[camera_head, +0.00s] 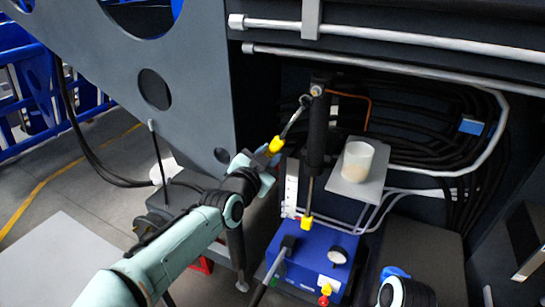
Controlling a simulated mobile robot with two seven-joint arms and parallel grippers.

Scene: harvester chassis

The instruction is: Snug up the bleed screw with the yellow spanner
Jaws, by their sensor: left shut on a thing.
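My left gripper (268,156), reaching in from the left, is shut on the yellow spanner (277,144) near its yellow part. The spanner's grey shank slants up and right to its head, close to the top of a black upright cylinder (317,130). A small light metal fitting (316,90) at the cylinder's top looks like the bleed screw. The head is beside or on this fitting; I cannot tell if it is seated. My right gripper's fingers are not seen; only what looks like part of my right arm shows at the bottom edge.
A white cup (358,156) stands on a grey shelf plate (346,188) right of the cylinder. A blue box (310,262) with a gauge (338,256) and a lever sits below. Black hoses (430,140) and grey pipes (400,38) run behind and above. A dark chassis panel rises at left.

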